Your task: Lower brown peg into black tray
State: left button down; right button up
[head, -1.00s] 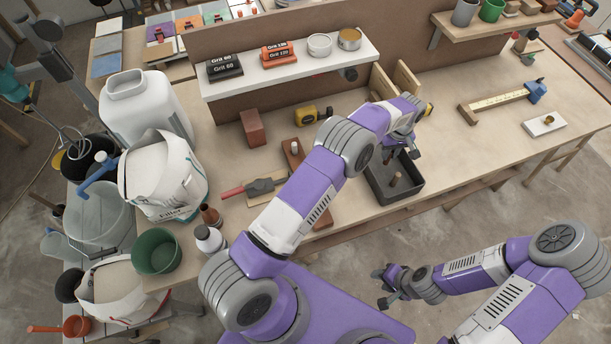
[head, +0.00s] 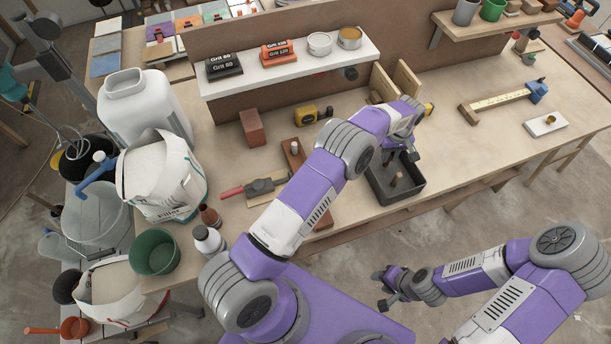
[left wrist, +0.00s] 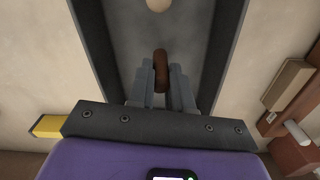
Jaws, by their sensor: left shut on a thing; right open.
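The black tray (head: 412,198) sits on the bench near its front edge. It also fills the middle of the left wrist view (left wrist: 226,40). My left gripper (head: 388,160) is over the tray's back part. In the left wrist view my left gripper (left wrist: 161,88) is shut on the brown peg (left wrist: 161,66), which is between its fingers over the grey tray floor. I cannot tell whether the peg touches the floor. Another peg with a pale top (head: 396,180) stands in the tray. My right gripper (head: 381,290) is open and empty, off the bench's front side.
A tape measure (head: 306,116) and a brown block (head: 252,127) stand behind.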

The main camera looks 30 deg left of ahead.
pick_arm(q)
jog(key=shift+f+b, duration=0.55)
jog(key=shift+f, duration=0.25)
dwell(0.4)
jog(key=c, duration=1)
grip_release()
jog(key=shift+o, duration=0.2)
jog(key=shift+r, duration=0.1)
notch_tip(320, 180, up, 7)
jog(key=shift+r, duration=0.2)
